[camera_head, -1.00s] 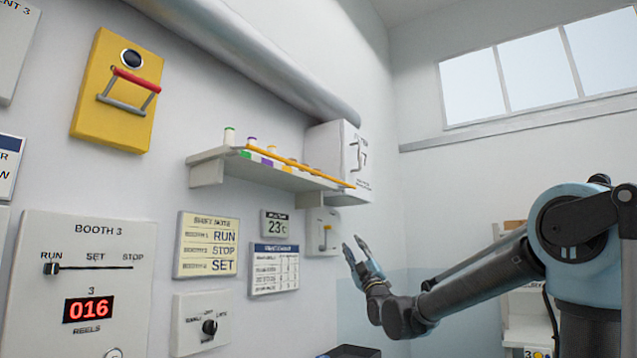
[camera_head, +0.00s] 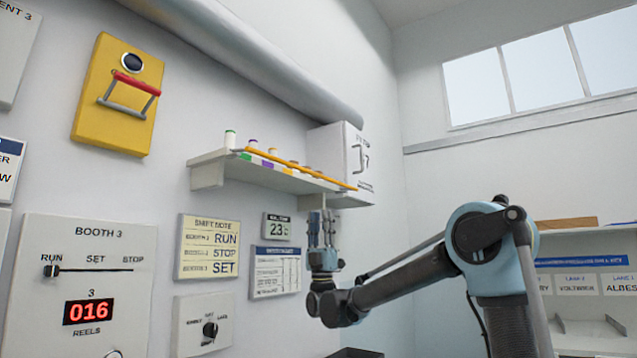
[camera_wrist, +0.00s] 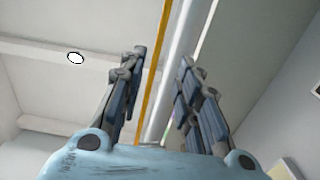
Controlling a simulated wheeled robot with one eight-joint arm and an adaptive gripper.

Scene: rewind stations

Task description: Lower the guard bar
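A thin orange bar (camera_head: 292,166), which looks like the guard bar, runs along the front of the wall shelf (camera_head: 207,176), in front of several small coloured-cap bottles. It slopes down to the right in the picture. My gripper (camera_head: 321,214) points upward below the shelf's right end, apart from the bar as far as I can tell. In the wrist view my gripper (camera_wrist: 163,60) has its two fingers spread with nothing between them. The orange bar (camera_wrist: 154,85) shows beyond the gap.
A yellow panel (camera_head: 95,117) with a red-gripped handle (camera_head: 136,84) is at upper left. A white box (camera_head: 332,150) stands at the shelf's right end. A large pipe (camera_head: 262,58) runs above. Wall signs and the Booth 3 panel (camera_head: 98,240) are lower left.

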